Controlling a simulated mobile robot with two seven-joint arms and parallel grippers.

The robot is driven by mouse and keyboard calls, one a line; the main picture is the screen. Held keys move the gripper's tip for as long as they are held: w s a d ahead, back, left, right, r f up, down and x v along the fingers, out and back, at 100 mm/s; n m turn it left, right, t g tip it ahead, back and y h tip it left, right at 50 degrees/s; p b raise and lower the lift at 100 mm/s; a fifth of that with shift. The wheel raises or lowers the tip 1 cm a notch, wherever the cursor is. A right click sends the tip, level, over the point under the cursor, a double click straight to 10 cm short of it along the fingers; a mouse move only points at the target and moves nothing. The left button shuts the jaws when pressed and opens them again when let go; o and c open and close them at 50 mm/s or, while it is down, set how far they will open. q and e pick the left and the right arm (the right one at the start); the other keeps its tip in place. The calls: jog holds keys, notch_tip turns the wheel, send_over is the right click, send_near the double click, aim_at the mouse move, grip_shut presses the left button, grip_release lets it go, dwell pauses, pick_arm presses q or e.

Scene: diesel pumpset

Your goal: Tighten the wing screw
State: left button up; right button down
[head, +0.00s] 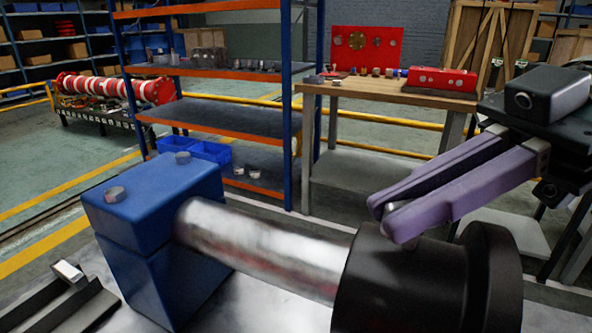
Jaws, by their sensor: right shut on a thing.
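My right gripper (390,214) comes in from the right with two long purple fingers. Its fingertips are closed over the top of the black collar (405,285) on the shaft. A small grey piece, seemingly the wing screw (397,207), shows between the fingertips; the fingers hide most of it. I cannot tell how deep it sits. The bare steel shaft (270,248) runs from the collar left into a blue bearing block (155,200) with bolt heads on top. My left gripper is not in view.
Behind stands a wooden workbench (390,92) with a red panel (366,50), a red block (442,79) and small parts. A blue and orange shelf rack (225,112) stands left of it. A dark bracket with a bolt (68,272) is at lower left. Space above the shaft is clear.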

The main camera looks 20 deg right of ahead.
pick_arm(q)
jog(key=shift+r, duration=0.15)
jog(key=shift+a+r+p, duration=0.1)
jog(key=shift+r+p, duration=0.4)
jog(key=shift+p, duration=0.1)
pick_arm(e)
jog(key=shift+r+m+t, duration=0.15)
jog(key=shift+m+t, duration=0.35)
jog(key=shift+t, duration=0.1)
pick_arm(q)
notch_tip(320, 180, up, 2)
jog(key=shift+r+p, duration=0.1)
jog(key=shift+p, duration=1)
pick_arm(e)
jog(key=shift+s+r+m+t+h, duration=0.1)
jog(key=shift+m+t+h, duration=0.4)
jog(key=shift+m+t, duration=0.55)
jog(key=m+t+h+p, duration=0.1)
jog(key=m+t+p, duration=0.1)
jog(key=t, duration=0.1)
jog(key=shift+m+h, duration=0.35)
jog(key=shift+h, duration=0.05)
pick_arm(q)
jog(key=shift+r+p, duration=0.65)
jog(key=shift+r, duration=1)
pick_arm(e)
jog(key=shift+m+t+h, duration=0.55)
jog(key=shift+m+h, duration=0.05)
jog(key=shift+m, duration=0.1)
jog(key=shift+f, duration=0.2)
